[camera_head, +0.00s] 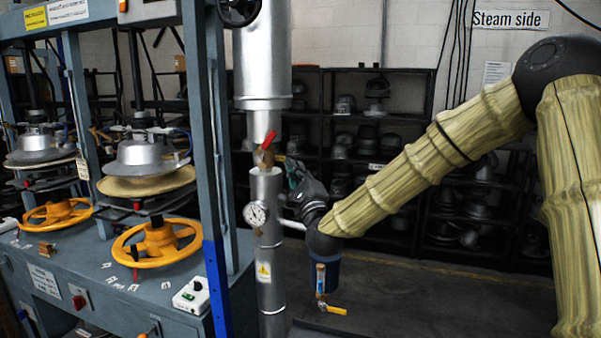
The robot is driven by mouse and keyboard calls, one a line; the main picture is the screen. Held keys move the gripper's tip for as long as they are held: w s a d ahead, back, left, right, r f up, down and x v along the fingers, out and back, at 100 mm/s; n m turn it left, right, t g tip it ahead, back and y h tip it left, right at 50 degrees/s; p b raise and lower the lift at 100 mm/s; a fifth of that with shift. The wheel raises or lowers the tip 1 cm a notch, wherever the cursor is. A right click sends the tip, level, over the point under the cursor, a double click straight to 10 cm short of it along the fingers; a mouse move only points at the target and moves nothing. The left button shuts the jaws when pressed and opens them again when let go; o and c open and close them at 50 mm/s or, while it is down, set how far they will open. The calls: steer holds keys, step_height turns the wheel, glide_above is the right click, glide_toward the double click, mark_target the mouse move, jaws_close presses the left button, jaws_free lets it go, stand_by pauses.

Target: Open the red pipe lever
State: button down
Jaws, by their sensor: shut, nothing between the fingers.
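The red pipe lever (269,140) sits on a brass valve (263,158) in the vertical silver pipe, near the middle of the view. The lever is tilted, with its upper end leaning right. My gripper (292,170) is a small dark shape just right of the pipe and slightly below the lever. It is shut and appears empty. It looks apart from the lever in the picture, but the depth between them is hard to judge. My wrist partly hides the gripper's shape.
A pressure gauge (256,214) sticks out from the silver pipe (268,250) below the valve. A blue-grey hat press frame (208,120) with yellow handwheels (158,242) stands left. Dark shelves (405,85) line the back wall.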

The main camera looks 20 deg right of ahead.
mark_target(267, 145)
steer(key=w+a+r+p, duration=0.2)
steer(key=w+r+p, duration=0.1)
steer(key=w, duration=0.2)
steer(key=shift+a+r, duration=0.2)
steer(key=shift+r, duration=0.1)
steer(key=shift+a+r, duration=0.1)
